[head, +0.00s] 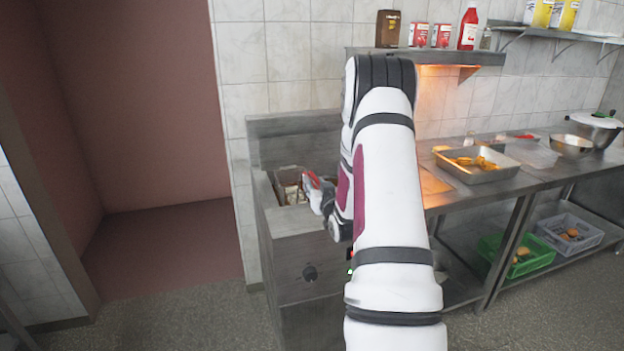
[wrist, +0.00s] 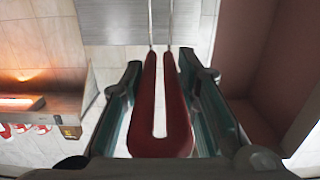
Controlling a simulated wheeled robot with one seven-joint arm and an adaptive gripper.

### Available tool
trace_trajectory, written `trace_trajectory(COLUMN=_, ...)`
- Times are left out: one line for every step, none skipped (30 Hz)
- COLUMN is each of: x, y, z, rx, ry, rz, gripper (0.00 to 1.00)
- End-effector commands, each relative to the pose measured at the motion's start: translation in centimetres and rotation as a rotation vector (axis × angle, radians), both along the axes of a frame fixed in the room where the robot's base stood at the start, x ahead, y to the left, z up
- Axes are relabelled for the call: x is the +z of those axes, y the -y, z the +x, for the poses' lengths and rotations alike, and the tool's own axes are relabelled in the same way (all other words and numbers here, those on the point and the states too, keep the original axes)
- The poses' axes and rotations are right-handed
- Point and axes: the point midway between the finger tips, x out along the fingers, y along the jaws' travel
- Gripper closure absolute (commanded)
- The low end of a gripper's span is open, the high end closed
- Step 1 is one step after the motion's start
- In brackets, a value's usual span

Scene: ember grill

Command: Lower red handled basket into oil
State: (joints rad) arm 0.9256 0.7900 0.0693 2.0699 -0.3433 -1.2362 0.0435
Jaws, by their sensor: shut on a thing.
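The red handle (wrist: 150,115) is a long U-shaped loop between the two fingers of my gripper (wrist: 163,85) in the wrist view. My gripper is shut on it. Two thin metal rods (wrist: 151,25) run from the handle toward the top of that view. In the head view my gripper (head: 320,192) is at the right edge of the fryer (head: 305,255), with a bit of the red handle (head: 311,180) showing. A basket (head: 290,187) shows partly at the fryer's opening. Its depth and the oil level cannot be told.
A steel counter (head: 520,185) stands right of the fryer, with a tray of food (head: 478,165) and bowls (head: 570,146). A wall shelf (head: 430,57) with bottles and cans hangs above. Floor is open to the left. My arm hides part of the fryer and counter.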

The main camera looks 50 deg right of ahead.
Motion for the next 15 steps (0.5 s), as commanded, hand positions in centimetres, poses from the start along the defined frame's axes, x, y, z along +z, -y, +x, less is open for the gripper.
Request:
trace_trajectory(x=-0.7, y=0.0, z=0.2, rx=0.0, ry=0.003, rz=-0.002, gripper=1.0)
trace_trajectory(x=-1.1, y=0.0, z=0.2, rx=0.0, ry=0.003, rz=-0.002, gripper=1.0)
trace_trajectory(x=-1.5, y=0.0, z=0.2, rx=0.0, ry=0.003, rz=-0.002, gripper=1.0)
trace_trajectory(x=-1.8, y=0.0, z=0.2, rx=0.0, ry=0.003, rz=-0.002, gripper=1.0)
trace_trajectory(x=-2.2, y=0.0, z=0.2, rx=0.0, ry=0.003, rz=-0.002, gripper=1.0)
trace_trajectory(x=-2.7, y=0.0, z=0.2, rx=0.0, ry=0.003, rz=-0.002, gripper=1.0)
trace_trajectory(x=-3.0, y=0.0, z=0.2, rx=-0.001, ry=0.003, rz=-0.002, gripper=1.0)
trace_trajectory(x=-3.4, y=0.0, z=0.2, rx=-0.001, ry=0.003, rz=-0.002, gripper=1.0)
trace_trajectory(x=-3.8, y=0.0, z=0.2, rx=-0.001, ry=0.003, rz=-0.002, gripper=1.0)
trace_trajectory(x=-4.1, y=0.0, z=0.2, rx=-0.001, ry=0.003, rz=-0.002, gripper=1.0)
trace_trajectory(x=-4.4, y=0.0, z=0.1, rx=-0.001, ry=0.003, rz=-0.002, gripper=1.0)
trace_trajectory(x=-4.8, y=0.0, z=0.1, rx=-0.001, ry=0.003, rz=-0.002, gripper=1.0)
trace_trajectory(x=-5.0, y=0.0, z=0.1, rx=-0.001, ry=0.003, rz=-0.002, gripper=1.0)
trace_trajectory(x=-5.3, y=0.1, z=0.1, rx=-0.001, ry=0.003, rz=-0.002, gripper=1.0)
trace_trajectory(x=-5.6, y=0.0, z=0.1, rx=-0.001, ry=0.003, rz=-0.002, gripper=1.0)
